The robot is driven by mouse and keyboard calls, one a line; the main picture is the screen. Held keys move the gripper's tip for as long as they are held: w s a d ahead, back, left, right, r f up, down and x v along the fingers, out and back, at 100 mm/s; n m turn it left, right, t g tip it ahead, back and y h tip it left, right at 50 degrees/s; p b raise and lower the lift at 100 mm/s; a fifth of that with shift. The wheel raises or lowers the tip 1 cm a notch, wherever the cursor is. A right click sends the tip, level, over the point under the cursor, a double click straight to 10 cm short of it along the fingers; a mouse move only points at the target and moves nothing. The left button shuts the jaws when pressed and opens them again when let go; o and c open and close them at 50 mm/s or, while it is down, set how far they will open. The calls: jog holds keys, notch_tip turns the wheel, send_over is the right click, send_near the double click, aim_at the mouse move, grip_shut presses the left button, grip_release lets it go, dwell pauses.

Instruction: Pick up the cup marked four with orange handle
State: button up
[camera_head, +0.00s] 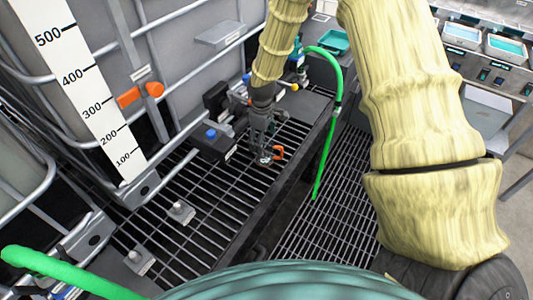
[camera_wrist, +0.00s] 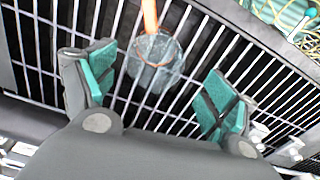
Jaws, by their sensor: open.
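A clear cup (camera_wrist: 155,62) with an orange handle (camera_wrist: 150,14) stands on the dark grating, just ahead of my gripper in the wrist view. My gripper (camera_wrist: 160,98) is open, its two teal-padded fingers apart on either side of the near space before the cup. The cup does not appear held. In the head view the orange handle (camera_head: 278,153) shows beside my gripper (camera_head: 260,150), which points down at the grating. The cup's body (camera_head: 265,159) is small and partly hidden there. No mark on the cup is readable.
A large tank with a scale strip (camera_head: 82,85) stands at the left. Black valve fittings (camera_head: 212,142) with a blue cap sit close to my gripper. A green hose (camera_head: 335,90) hangs to the right. The grating (camera_head: 215,215) in front is mostly clear.

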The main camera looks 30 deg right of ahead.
aim_at(266, 148)
jog(key=shift+s+d+f+p, duration=0.1)
jog(key=shift+d+f+p, duration=0.1)
jog(key=shift+f+p, duration=0.3)
jog(key=shift+s+d+f+p, duration=0.15)
jog(key=shift+d+f, duration=0.1)
jog(key=shift+f, duration=0.4)
jog(key=shift+d+f+p, duration=0.2)
jog(key=shift+f+p, duration=0.15)
jog(key=shift+f, duration=1.05)
jog(key=c, duration=1.1)
